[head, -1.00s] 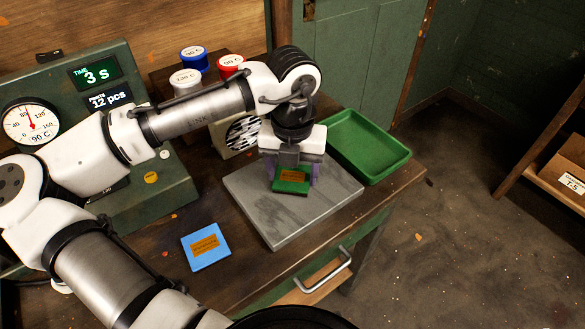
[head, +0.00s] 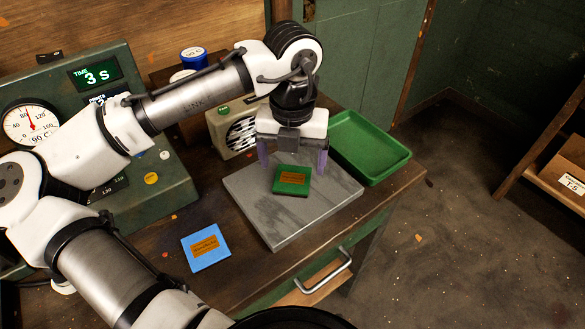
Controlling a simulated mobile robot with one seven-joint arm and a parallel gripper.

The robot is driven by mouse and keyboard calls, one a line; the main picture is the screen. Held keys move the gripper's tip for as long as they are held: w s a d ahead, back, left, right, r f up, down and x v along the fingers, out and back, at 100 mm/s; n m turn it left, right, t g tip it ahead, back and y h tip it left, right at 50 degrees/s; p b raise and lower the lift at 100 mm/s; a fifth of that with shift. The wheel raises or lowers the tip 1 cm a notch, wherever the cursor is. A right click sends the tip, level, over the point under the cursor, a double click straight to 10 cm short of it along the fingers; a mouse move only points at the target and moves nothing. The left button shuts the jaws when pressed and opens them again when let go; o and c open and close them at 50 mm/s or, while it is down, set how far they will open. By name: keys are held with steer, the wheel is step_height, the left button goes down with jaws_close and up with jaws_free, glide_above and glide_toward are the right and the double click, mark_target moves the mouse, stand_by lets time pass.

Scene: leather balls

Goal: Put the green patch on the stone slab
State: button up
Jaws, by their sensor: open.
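The green patch (head: 292,180), a small square with an orange-brown label, lies flat on the grey stone slab (head: 278,225), towards its back middle. My gripper (head: 293,166) is open, its two purple fingers spread wide, just behind and above the patch. The fingers look clear of the patch, one to each side. The fingertips' exact height over the slab is hard to tell.
A blue patch (head: 206,246) lies on the table left of the slab. A green tray (head: 368,147) stands behind right. A machine with a gauge (head: 32,124), a speaker-like box (head: 233,128) and a blue-lidded jar (head: 194,57) stand left and behind.

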mark_target(293, 178)
step_height(293, 178, up, 8)
steer(key=shift+r, duration=0.25)
stand_by(2.0)
